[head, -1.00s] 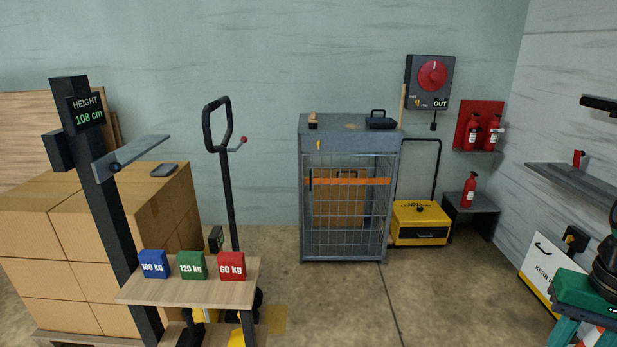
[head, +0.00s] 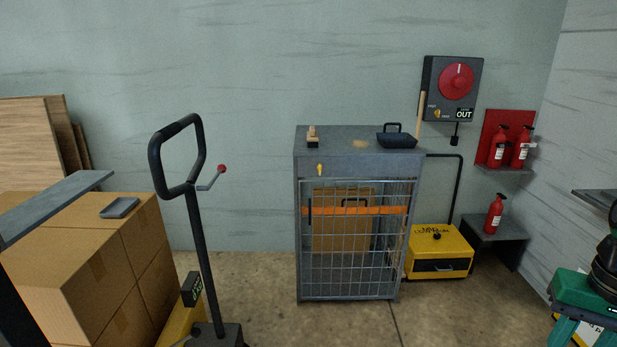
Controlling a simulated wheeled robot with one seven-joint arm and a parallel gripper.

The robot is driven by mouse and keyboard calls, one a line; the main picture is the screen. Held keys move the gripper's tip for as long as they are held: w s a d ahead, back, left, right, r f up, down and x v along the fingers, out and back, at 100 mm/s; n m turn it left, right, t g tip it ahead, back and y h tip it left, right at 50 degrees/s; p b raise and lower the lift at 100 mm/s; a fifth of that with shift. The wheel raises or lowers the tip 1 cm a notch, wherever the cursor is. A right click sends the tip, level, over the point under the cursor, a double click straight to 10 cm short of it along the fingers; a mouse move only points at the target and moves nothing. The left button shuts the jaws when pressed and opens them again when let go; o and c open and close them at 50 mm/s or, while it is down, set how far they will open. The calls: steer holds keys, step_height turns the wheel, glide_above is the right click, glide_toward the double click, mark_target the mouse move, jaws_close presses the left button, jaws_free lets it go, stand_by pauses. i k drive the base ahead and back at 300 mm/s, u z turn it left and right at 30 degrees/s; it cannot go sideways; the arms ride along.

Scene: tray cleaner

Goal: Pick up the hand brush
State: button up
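A small hand brush (head: 313,136) with a tan wooden handle and dark lower part stands on the left of the grey cabinet's top (head: 340,132). A dark dustpan (head: 397,140) with a looped handle sits at the right of the same top. A tan patch (head: 360,144), perhaps crumbs or dust, lies between them.
The cabinet has a wire mesh door (head: 355,245) with an orange bar. A pallet jack handle (head: 178,155) stands at the left, beside stacked cartons (head: 85,250). A yellow box (head: 440,252) is right of the cabinet. Bare floor (head: 270,275) lies in front.

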mark_target(312, 135)
steer(key=i, duration=2.3)
